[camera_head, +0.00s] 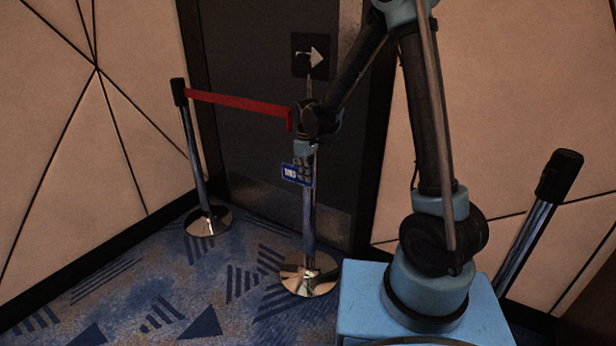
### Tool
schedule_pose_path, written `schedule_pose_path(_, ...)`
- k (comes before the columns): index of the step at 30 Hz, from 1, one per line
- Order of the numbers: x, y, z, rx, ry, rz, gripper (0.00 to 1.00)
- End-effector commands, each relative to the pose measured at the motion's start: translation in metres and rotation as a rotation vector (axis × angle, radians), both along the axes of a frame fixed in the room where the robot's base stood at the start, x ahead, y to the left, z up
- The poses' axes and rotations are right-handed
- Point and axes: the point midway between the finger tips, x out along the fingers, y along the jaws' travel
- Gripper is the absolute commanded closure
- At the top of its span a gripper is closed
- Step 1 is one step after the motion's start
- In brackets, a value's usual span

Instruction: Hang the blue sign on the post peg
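The small blue sign (297,174) with white markings shows in front of the middle chrome post (309,222), at about the post's mid-height. My gripper (304,164) is just above and beside the sign, pointing down, and overlaps it in the picture. The fingers are small and dark, so I cannot tell whether they are shut on the sign. My wrist hides the upper part of the post. No peg can be made out. A black plate with a white arrow (318,58) shows above my wrist, in front of the dark door.
A left post (205,165) is joined by a red belt (238,103) toward the middle post. Another black-topped post (530,232) leans in view at the right. Round chrome bases (308,284) stand on blue patterned carpet. Beige panelled walls flank a dark door (250,65).

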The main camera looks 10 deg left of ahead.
Motion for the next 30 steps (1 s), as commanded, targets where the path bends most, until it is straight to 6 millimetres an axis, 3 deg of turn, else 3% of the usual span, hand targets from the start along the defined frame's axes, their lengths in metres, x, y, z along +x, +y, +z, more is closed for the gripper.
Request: schedule_pose_path(30, 0.008, -0.003, -0.01, 0.0, 0.0, 0.0, 1.0)
